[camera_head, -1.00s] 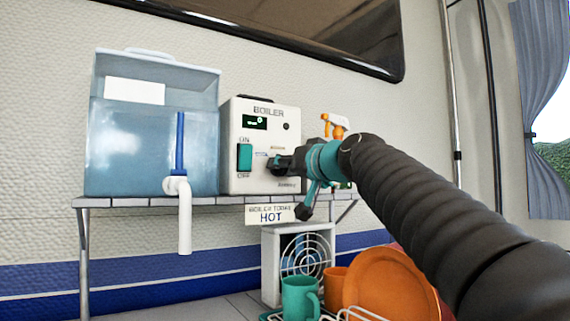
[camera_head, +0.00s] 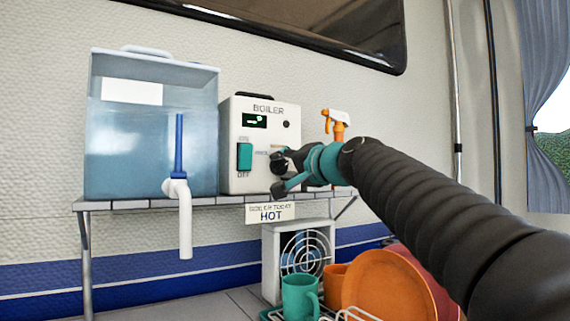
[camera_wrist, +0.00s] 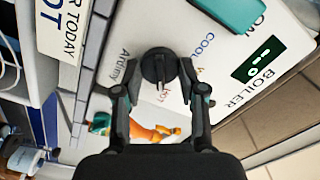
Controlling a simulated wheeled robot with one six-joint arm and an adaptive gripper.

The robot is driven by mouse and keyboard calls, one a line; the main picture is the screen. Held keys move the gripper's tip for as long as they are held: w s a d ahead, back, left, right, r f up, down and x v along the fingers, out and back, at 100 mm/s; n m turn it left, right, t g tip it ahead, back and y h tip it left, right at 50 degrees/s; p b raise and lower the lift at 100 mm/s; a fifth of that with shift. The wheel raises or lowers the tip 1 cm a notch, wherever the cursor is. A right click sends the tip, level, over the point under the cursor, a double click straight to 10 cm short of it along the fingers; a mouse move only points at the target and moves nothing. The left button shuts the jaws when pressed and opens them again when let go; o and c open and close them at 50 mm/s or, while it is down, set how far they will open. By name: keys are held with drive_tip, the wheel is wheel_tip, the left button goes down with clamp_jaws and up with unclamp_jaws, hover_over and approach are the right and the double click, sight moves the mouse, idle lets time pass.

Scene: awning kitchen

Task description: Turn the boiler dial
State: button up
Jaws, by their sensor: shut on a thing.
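The boiler (camera_head: 237,183) is a white box on the shelf, with a green display and a teal ON/OFF switch (camera_head: 244,156). Its round black dial (camera_wrist: 160,65) shows in the wrist view, near the printed words cool and hot. My gripper (camera_wrist: 158,77) is shut on the dial, one finger on each side of it. In the head view my gripper (camera_head: 281,163) covers the dial and the lower right of the boiler front.
A blue water tank (camera_head: 130,150) with a white tap stands left of the boiler. An orange spray bottle (camera_head: 338,128) stands to the right. A sign reading "boiler today hot" (camera_head: 270,213) hangs from the shelf edge. Below are a fan heater (camera_head: 272,250), a teal mug (camera_head: 299,298) and orange dishes (camera_head: 375,290).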

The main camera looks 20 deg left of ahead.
drive_tip(key=shift+r, duration=0.1)
idle(0.5)
drive_tip(key=o, duration=1.2)
drive_tip(key=shift+c, duration=0.2)
drive_tip(key=v, duration=1.2)
